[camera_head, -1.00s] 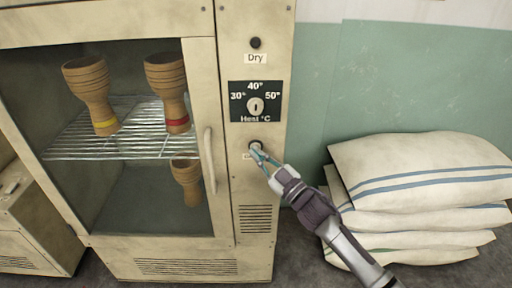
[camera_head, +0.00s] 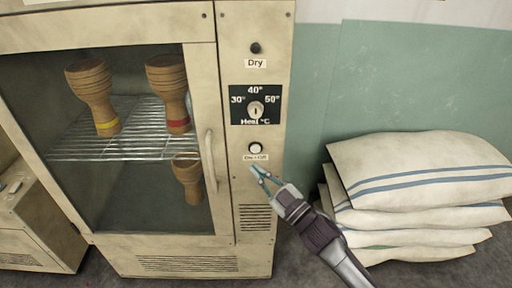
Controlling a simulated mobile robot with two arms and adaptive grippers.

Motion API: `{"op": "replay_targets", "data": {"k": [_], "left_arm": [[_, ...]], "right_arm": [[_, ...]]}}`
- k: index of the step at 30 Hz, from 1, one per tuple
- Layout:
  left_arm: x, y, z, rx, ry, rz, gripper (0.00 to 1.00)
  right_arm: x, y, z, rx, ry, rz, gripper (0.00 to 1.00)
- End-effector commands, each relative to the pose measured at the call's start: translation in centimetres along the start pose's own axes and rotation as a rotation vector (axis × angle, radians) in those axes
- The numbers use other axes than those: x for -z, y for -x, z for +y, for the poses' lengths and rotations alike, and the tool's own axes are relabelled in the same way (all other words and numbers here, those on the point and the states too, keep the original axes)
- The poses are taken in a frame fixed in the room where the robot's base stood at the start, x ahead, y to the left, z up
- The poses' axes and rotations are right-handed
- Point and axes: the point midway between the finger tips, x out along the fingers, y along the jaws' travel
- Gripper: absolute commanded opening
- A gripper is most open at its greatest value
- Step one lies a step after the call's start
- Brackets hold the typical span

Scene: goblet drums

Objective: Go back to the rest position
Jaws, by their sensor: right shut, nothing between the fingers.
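My right gripper (camera_head: 261,175) is shut and empty, in front of the cabinet's control panel. Its fingertips are just below the white On/Off button (camera_head: 255,148) and look apart from it. My left gripper is not in view. The drying cabinet (camera_head: 190,262) has its glass door closed. Behind the glass, a goblet drum with a yellow band (camera_head: 93,92) and one with a red band (camera_head: 168,90) stand on the wire shelf (camera_head: 75,150). A smaller goblet drum (camera_head: 188,180) is below the shelf.
A dial (camera_head: 255,108) marked 30, 40 and 50 degrees and a black Dry button (camera_head: 255,48) are above on the panel. The door handle (camera_head: 210,160) is left of my gripper. Stacked white sacks (camera_head: 420,165) lie at right. A beige unit (camera_head: 35,220) stands at left.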

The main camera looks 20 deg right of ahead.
Motion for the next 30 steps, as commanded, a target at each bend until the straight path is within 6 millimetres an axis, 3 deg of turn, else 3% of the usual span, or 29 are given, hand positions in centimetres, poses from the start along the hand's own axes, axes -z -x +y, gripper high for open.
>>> {"op": "replay_targets", "data": {"k": [13, 16, 20, 23, 27, 30], "left_arm": [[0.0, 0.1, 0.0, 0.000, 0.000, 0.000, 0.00], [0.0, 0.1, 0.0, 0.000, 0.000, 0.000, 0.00], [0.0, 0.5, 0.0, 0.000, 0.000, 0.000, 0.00], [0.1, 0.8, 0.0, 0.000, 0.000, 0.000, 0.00], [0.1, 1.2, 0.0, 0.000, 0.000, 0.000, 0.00], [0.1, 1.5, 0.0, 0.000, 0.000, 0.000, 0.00]], "right_arm": [[0.1, 0.2, -0.1, 0.000, -0.001, -0.001, 0.00], [-1.1, 0.5, -0.3, -0.004, -0.011, -0.031, 0.00], [-6.3, 2.2, -1.4, -0.018, -0.052, -0.165, 0.00], [-12.5, 5.3, -3.3, -0.030, -0.102, -0.332, 0.00], [-20.6, 11.6, -6.9, -0.035, -0.172, -0.581, 0.00], [-25.1, 17.1, -10.0, -0.029, -0.218, -0.755, 0.00]]}}
